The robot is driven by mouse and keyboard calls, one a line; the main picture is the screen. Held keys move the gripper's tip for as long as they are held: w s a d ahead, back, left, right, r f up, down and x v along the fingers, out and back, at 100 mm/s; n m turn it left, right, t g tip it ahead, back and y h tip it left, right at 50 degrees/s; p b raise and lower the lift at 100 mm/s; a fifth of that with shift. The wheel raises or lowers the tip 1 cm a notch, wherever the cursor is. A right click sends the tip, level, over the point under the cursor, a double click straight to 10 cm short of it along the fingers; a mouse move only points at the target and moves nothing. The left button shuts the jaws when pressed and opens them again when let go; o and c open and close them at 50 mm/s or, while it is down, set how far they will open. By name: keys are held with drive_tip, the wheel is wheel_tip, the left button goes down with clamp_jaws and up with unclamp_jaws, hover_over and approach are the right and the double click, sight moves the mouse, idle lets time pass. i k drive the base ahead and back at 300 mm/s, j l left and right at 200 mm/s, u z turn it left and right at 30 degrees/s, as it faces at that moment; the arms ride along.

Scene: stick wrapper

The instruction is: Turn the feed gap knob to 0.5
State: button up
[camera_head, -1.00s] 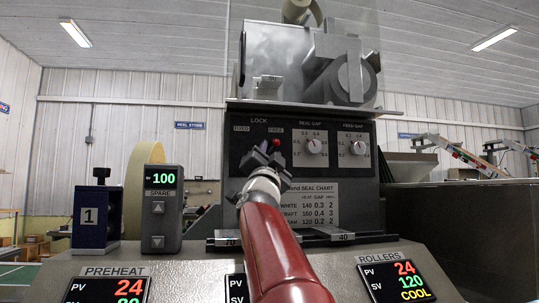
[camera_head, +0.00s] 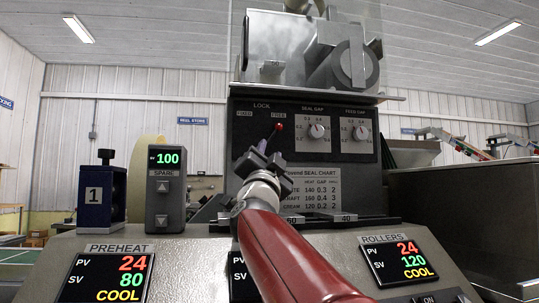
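The feed gap knob (camera_head: 360,133) is a small pale round knob at the right of the dark upper panel (camera_head: 345,152), with scale numbers around it. Its pointer mark is too small to read surely. The similar seal gap knob (camera_head: 317,131) sits to its left. My gripper (camera_head: 262,158) is in front of the panel's lower left, below and left of both knobs and apart from the feed gap knob. Its dark fingers are small and partly overlap the panel, so their opening is unclear. I see nothing clearly held.
A red-tipped lock lever (camera_head: 279,127) stands just above my gripper, by the FREE label. A seal chart (camera_head: 313,188) is below the knobs. The spare controller (camera_head: 165,188) and a blue block marked 1 (camera_head: 96,196) stand left. Space before the knobs looks clear.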

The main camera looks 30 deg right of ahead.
sight(359, 134)
drive_tip(key=k+j, duration=0.85)
